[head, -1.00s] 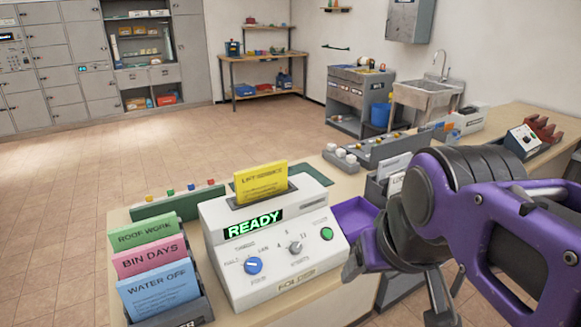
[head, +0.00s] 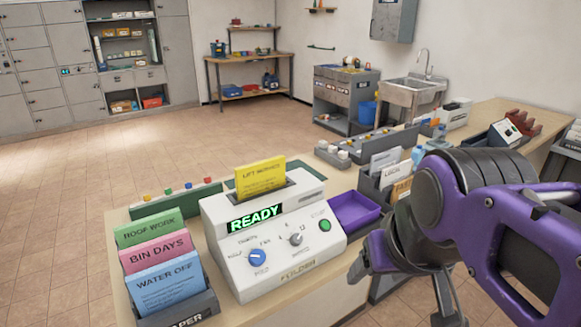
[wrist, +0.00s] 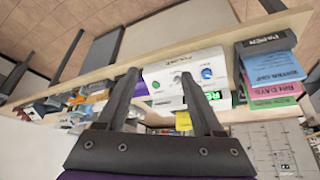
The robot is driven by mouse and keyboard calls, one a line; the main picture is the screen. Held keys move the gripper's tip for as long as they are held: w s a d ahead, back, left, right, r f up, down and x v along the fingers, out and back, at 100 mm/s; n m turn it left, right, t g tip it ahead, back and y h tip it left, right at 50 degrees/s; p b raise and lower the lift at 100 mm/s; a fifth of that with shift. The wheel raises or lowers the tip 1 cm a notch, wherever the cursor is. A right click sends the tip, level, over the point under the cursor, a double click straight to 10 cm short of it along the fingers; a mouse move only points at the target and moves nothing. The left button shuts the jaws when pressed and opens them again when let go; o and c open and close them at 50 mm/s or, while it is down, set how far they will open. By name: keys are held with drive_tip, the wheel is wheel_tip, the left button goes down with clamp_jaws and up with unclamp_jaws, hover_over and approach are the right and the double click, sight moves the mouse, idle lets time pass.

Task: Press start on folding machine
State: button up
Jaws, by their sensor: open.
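The folding machine (head: 290,262) is a white box with a sloped front on the counter. Its display (head: 255,219) glows green with READY. A yellow paper sheet (head: 260,178) stands in its top slot. The panel has a blue knob (head: 257,259), a grey knob (head: 296,239) and a round green start button (head: 325,225) at the right. My gripper (head: 405,288) is open and empty, right of the machine and apart from it. In the wrist view the machine (wrist: 175,75) appears upside down beyond my open fingers (wrist: 158,80), with the green button (wrist: 156,85) between them.
A rack of green, pink and blue papers (head: 180,308) stands left of the machine. A purple tray (head: 354,211) sits at its right. A green strip with coloured pegs (head: 175,203) lies behind. Grey letter holders (head: 372,190) stand farther right. The floor beyond is clear.

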clamp_jaws()
idle(0.4)
idle(1.4)
